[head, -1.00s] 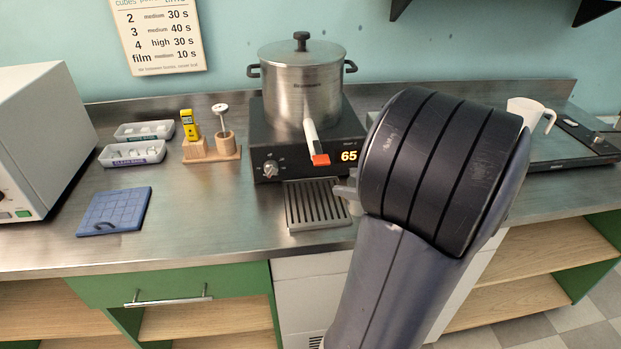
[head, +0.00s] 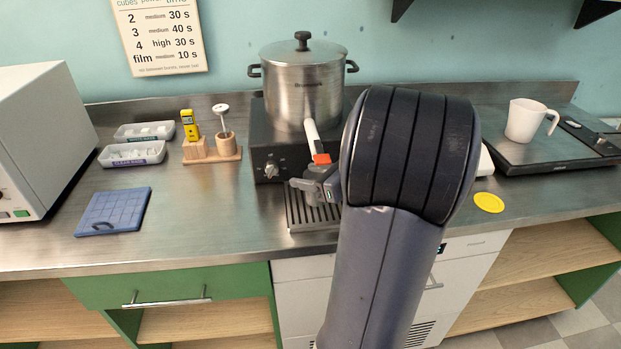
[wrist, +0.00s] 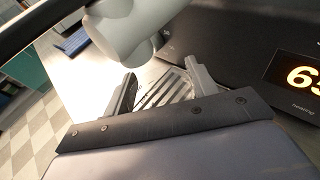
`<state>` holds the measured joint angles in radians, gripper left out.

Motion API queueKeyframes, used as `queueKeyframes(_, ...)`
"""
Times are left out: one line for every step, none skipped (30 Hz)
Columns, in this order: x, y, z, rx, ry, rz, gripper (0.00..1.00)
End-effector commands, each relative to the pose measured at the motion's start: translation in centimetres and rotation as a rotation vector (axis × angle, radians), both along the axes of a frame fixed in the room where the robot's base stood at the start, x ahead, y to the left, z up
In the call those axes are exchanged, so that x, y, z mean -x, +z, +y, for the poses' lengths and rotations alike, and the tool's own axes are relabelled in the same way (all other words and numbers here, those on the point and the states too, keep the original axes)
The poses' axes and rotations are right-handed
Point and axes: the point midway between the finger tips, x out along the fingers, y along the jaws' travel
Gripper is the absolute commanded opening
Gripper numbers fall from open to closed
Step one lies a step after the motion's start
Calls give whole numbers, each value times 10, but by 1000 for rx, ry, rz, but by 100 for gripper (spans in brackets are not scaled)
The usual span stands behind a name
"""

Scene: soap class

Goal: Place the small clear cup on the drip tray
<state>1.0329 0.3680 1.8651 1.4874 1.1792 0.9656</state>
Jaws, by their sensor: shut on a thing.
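The drip tray (head: 297,222) is a grey slatted tray at the counter's front, below the pot's spout. It also shows between my fingers in the wrist view (wrist: 176,87). My gripper (head: 306,190) is low over the tray, just under the orange-tipped spout (head: 316,145). In the wrist view my gripper (wrist: 163,88) has its two fingers apart, shut on the small clear cup, which is see-through and hardly shows against the slats. I cannot tell whether the cup's base touches the tray. My arm hides the tray's right part.
A steel pot (head: 303,82) stands on a black heater (head: 268,150) behind the tray. In the wrist view the spout (wrist: 130,28) is close above my fingers. A yellow disc (head: 488,202) and a white mug (head: 527,120) are at right.

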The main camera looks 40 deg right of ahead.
Motion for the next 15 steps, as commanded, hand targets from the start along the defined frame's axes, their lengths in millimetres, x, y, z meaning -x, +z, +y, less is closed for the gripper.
queueKeyframes(0,-3,0,0,0,0,33)
queueKeyframes(0,-3,0,0,0,-1,33)
queueKeyframes(0,-2,0,1,-1,-1,33)
queueKeyframes(0,-2,0,1,-1,-1,33)
queueKeyframes(0,-2,0,1,-1,-1,33)
queueKeyframes(0,-2,0,1,-1,-1,33)
queueKeyframes(0,-2,0,1,-1,0,33)
queueKeyframes(0,-2,0,1,-1,0,33)
queueKeyframes(0,-4,0,1,0,0,33)
queueKeyframes(0,-5,0,0,0,0,33)
queueKeyframes(0,-6,0,0,0,0,33)
queueKeyframes(0,-6,0,0,0,0,56)
queueKeyframes(0,-5,0,0,0,0,59)
queueKeyframes(0,-5,0,0,0,0,61)
queueKeyframes(0,-5,0,0,0,0,64)
